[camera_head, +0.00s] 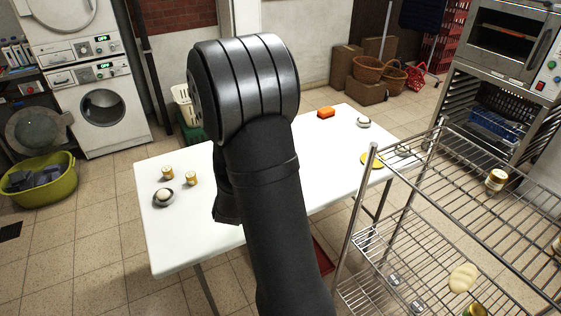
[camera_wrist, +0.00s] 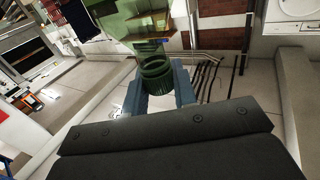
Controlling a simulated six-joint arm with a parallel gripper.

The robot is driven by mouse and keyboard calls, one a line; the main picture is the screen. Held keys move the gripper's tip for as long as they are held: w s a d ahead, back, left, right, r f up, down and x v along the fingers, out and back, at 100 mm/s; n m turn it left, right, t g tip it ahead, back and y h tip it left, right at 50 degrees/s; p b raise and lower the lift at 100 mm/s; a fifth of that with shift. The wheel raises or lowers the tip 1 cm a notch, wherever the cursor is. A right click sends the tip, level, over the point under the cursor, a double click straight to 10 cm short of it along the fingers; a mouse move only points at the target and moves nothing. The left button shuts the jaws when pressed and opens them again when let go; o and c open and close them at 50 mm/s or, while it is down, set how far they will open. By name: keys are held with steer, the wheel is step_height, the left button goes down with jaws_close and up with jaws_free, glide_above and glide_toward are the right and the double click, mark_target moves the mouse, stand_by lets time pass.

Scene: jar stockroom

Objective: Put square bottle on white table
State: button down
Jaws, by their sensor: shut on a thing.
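In the wrist view my gripper (camera_wrist: 160,88) is shut on a green see-through bottle, the square bottle (camera_wrist: 157,72). Its dark ribbed neck end shows between the two blue-grey fingers, and the green body appears beyond it. The white table (camera_head: 175,246) stands in the middle of the head view. My arm crosses in front of it and hides the gripper and the bottle there, so I cannot tell their height above the table.
Two small jars (camera_head: 167,173) and a dark dish with a white round thing (camera_head: 163,196) stand on the table's left. A wire shelf (camera_head: 372,165) stands close at right.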

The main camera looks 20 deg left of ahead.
steer(key=s+a+f, duration=0.3)
steer(key=a+f, duration=0.1)
steer(key=a, duration=0.3)
steer(key=s+a+f, duration=0.3)
steer(key=a+f, duration=0.2)
steer(key=a, duration=0.3)
steer(key=shift+f+n+y, duration=0.2)
steer(key=shift+n+y, duration=0.1)
steer(key=shift+y, duration=0.1)
steer(key=shift+a+f, duration=0.1)
steer(key=c, duration=1.2)
jaws_free()
steer(key=shift+o, duration=0.2)
steer(key=v, duration=1.2)
steer(key=shift+r, duration=0.3)
